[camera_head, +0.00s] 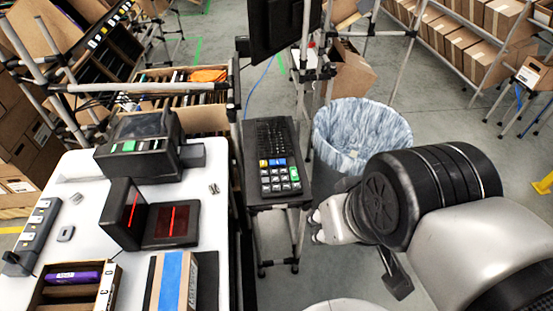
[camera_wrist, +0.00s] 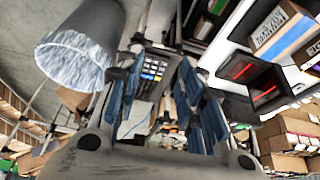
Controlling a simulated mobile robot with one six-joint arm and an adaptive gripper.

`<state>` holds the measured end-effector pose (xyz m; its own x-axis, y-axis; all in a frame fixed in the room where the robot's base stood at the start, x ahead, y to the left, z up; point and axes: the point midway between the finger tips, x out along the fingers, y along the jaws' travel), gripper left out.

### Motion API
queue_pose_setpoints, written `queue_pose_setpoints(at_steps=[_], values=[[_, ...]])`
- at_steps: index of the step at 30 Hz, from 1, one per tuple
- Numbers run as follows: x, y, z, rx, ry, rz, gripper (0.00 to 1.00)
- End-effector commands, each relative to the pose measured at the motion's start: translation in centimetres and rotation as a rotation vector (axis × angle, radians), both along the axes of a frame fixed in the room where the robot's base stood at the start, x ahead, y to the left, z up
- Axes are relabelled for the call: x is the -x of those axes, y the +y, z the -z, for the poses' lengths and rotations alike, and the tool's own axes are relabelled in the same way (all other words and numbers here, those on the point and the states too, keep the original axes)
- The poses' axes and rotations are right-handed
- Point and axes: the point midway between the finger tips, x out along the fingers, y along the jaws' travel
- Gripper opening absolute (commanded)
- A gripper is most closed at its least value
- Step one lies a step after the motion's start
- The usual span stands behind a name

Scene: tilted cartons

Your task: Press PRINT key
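A dark keypad (camera_head: 278,177) with pale, blue, yellow and green keys sits at the near end of a narrow stand, in front of a black keyboard (camera_head: 277,135). A green key shows on its right side; the labels are too small to read, so I cannot tell which key is PRINT. In the wrist view the keypad (camera_wrist: 152,70) shows between the fingers. My gripper (camera_wrist: 161,76) has its two bluish fingers apart with nothing held between them. It is apart from the keys. In the head view my arm is right of the stand.
A lined bin (camera_head: 362,135) stands right of the stand, close to my arm. At left, a white table (camera_head: 75,205) holds a label printer (camera_head: 140,140), a scanner with red lines (camera_head: 170,222) and boxes. A monitor (camera_head: 283,25) hangs behind the keyboard. Shelves of cartons (camera_head: 462,45) stand behind.

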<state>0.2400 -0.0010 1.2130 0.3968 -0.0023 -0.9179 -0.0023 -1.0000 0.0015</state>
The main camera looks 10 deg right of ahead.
Motion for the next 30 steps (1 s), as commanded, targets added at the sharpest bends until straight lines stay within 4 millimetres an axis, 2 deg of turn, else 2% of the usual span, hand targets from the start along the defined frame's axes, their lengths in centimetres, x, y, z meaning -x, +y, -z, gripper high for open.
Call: queue_pose_setpoints(at_steps=[2,14,30], values=[[0.00,0.00,0.00,0.000,0.000,0.000,0.27],[0.00,0.00,0.00,0.000,0.000,0.000,0.01],[0.00,0.00,0.00,0.000,0.000,0.000,0.00]])
